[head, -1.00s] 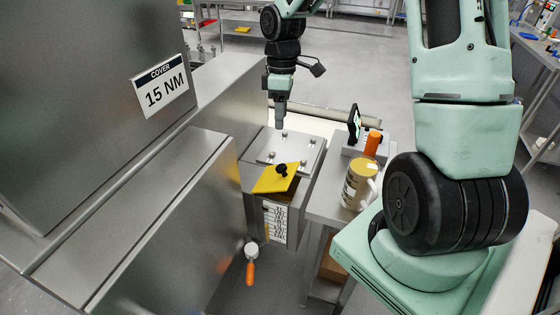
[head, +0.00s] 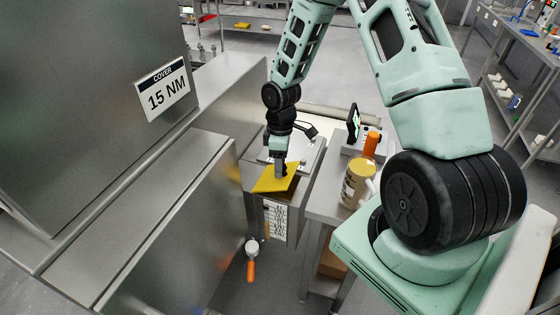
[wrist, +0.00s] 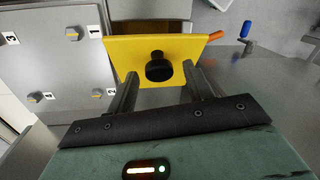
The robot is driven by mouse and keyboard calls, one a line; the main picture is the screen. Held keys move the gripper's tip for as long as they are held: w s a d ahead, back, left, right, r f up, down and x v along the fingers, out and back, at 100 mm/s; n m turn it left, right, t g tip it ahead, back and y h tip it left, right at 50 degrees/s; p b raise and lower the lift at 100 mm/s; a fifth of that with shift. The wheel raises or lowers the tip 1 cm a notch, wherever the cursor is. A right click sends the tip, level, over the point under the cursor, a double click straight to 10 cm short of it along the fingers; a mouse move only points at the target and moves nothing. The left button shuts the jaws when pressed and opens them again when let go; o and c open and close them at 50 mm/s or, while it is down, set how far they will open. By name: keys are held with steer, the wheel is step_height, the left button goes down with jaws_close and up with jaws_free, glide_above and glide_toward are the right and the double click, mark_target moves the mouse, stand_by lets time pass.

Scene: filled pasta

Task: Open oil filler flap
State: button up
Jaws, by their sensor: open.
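The yellow flap (head: 270,182) lies on top of the steel box at the machine's side, tilted a little. In the wrist view the yellow flap (wrist: 135,56) carries a round black knob (wrist: 158,67). My gripper (head: 280,170) is over the flap, pointing down. In the wrist view my gripper (wrist: 160,80) is open, with one finger on each side of the knob. I cannot tell whether the fingers touch it. In the head view the knob is mostly hidden by my gripper.
A steel plate with numbered bolts (wrist: 73,33) lies beside the flap. Another orange handle (head: 251,271) hangs below the box. The large steel cabinet (head: 80,80) bounds the left.

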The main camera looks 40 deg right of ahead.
jaws_close()
steer(key=shift+w+a+r+g+h+p, duration=0.4)
steer(key=shift+w+a+r+g+p, duration=0.1)
steer(key=shift+w+g, duration=0.25)
steer(key=shift+w+a+r+g+h, duration=0.2)
steer(key=shift+w+g+h, duration=0.1)
steer(key=shift+w+g, duration=0.25)
steer(key=shift+w+a+r+g+h, duration=0.2)
steer(key=shift+w+g+h, duration=0.1)
steer(key=shift+w+g, duration=0.2)
jaws_free()
steer(key=shift+r, duration=0.15)
steer(key=b+v, duration=0.4)
steer(key=v, duration=1.3)
steer(key=shift+w+a, duration=0.1)
